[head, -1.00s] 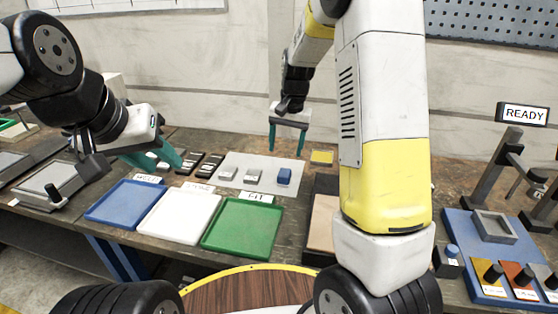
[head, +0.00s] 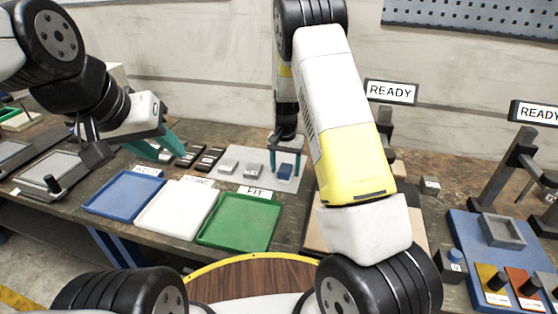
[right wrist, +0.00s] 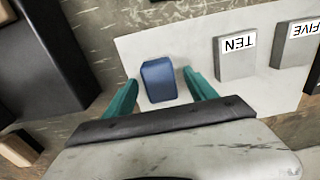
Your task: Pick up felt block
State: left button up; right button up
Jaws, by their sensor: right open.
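The blue block (head: 285,171), which I take to be the felt block, stands on a pale mat (head: 267,181) at the back of the bench. In the right wrist view the block (right wrist: 159,80) sits between the two teal fingers of my right gripper (right wrist: 160,90), with a visible gap on each side. The right gripper also shows in the head view (head: 286,158), open and pointing down around the block. My left gripper (head: 165,148) is at the left, above the bench behind the blue tray, with its teal fingers apart and nothing seen between them.
Grey blocks marked TEN (right wrist: 236,56) and FIVE (right wrist: 297,45) stand beside the blue block on the mat. Blue (head: 100,208), white (head: 150,230) and green (head: 212,241) trays lie in front. A dark fixture (right wrist: 45,60) stands on the block's other side.

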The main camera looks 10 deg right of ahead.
aim_at(285, 168)
jog(key=shift+f, duration=0.35)
grip_shut()
jog(key=shift+r, duration=0.15)
jog(key=shift+r, duration=0.65)
jog(key=shift+s+a+r, duration=0.1)
jog(key=shift+s+r, duration=0.05)
jog(key=shift+r, duration=0.4)
jog(key=shift+s+a+r, duration=0.1)
jog(key=shift+r, duration=0.45)
jog(key=s+a, duration=0.1)
jog(key=s, duration=0.4)
jog(key=s+a, duration=0.2)
jog(key=s, duration=0.2)
jog(key=s+a+r, duration=0.1)
jog(key=s+a, duration=0.1)
jog(key=s, duration=0.3)
jog(key=shift+s+r, duration=0.1)
jog(key=shift+s, duration=0.2)
